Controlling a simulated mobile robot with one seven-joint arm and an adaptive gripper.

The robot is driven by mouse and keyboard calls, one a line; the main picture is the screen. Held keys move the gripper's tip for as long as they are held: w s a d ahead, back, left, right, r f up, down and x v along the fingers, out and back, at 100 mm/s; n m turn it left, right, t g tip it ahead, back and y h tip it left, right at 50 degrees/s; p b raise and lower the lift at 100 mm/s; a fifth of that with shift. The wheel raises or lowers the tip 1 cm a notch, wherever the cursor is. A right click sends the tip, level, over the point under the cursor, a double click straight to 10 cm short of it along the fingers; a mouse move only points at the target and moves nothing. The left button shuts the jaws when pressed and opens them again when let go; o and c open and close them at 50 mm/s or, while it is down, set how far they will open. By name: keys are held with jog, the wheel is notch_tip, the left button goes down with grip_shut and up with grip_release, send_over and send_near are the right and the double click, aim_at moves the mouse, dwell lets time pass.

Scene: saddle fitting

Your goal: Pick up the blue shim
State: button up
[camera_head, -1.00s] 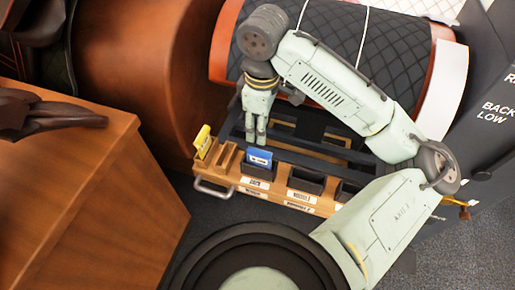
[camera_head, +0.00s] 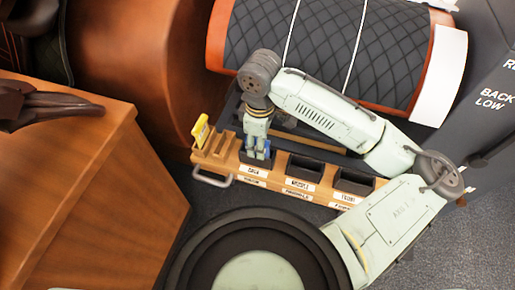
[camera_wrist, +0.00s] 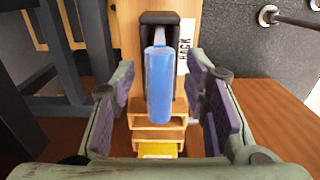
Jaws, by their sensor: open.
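The blue shim (camera_wrist: 159,85) stands upright in a black bin of the wooden tray, in the middle of the wrist view. My gripper (camera_wrist: 163,100) is open, with one padded finger on each side of the shim and visible gaps between. In the head view my gripper (camera_head: 257,154) points down at the leftmost black bin (camera_head: 243,161) and hides most of the shim. Only bits of blue show by the fingers.
The wooden tray (camera_head: 270,184) has two more black bins to the right (camera_head: 304,168) and a metal handle at left. A yellow shim (camera_head: 201,130) stands in a slot at its left end. A quilted saddle piece (camera_head: 320,45) lies behind; a wooden cabinet (camera_head: 80,190) is at left.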

jog(key=shift+c, duration=0.2)
grip_shut()
dwell(0.3)
